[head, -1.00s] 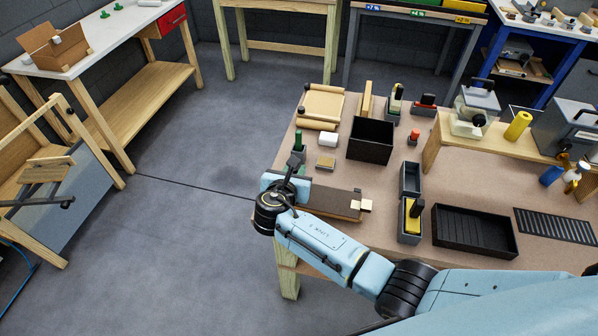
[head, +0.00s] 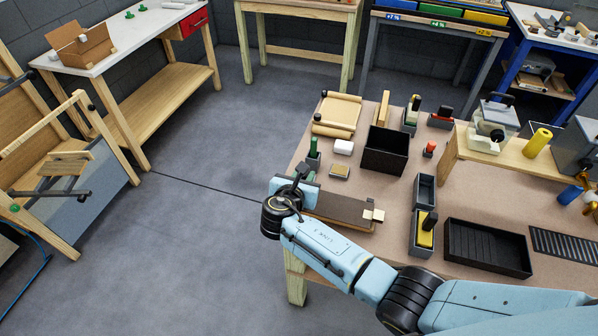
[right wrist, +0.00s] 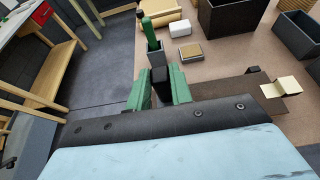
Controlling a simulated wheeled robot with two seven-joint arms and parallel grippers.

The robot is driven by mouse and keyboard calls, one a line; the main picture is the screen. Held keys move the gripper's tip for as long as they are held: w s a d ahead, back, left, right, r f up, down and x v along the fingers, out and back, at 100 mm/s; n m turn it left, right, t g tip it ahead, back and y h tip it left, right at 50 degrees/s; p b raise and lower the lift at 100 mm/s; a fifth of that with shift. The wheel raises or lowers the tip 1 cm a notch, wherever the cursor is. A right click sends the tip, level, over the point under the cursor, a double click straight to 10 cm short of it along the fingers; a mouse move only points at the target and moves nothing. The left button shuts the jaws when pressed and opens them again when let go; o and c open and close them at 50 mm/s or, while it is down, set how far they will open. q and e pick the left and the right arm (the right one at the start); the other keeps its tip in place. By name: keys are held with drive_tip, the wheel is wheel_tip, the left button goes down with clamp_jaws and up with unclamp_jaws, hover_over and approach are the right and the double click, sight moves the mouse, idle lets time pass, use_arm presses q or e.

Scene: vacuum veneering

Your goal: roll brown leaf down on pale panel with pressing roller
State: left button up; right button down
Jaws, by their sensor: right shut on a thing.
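The brown leaf (head: 345,207) lies flat as a dark strip near the table's left front edge; it also shows in the right wrist view (right wrist: 225,112). My right gripper (right wrist: 160,88) has green fingers shut on a black upright piece (right wrist: 160,76), seemingly the pressing roller's handle. It is at the leaf's left end; the roller's drum is hidden, so contact cannot be told. In the head view my wrist covers this end. My left gripper is out of view.
A grey holder (head: 313,163) with a green-handled tool stands just behind my right gripper. A white block (head: 343,147), a small tan block (head: 340,171) and a black bin (head: 385,150) stand beyond the leaf. A black tray (head: 487,248) lies right. Open floor lies left.

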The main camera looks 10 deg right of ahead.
drive_tip(key=s+d, duration=0.4)
drive_tip(key=d, duration=0.2)
drive_tip(key=shift+d, duration=0.35)
idle(0.5)
drive_tip(key=shift+s+d, duration=0.1)
drive_tip(key=shift+s, duration=0.05)
drive_tip(key=s+d, duration=0.4)
drive_tip(key=d, duration=0.3)
drive_tip(key=shift+s+d, duration=0.3)
drive_tip(key=shift+s, duration=0.05)
idle(0.5)
wheel_tip(320, 180, up, 6)
idle(0.7)
drive_tip(key=shift+w, duration=0.1)
idle(0.3)
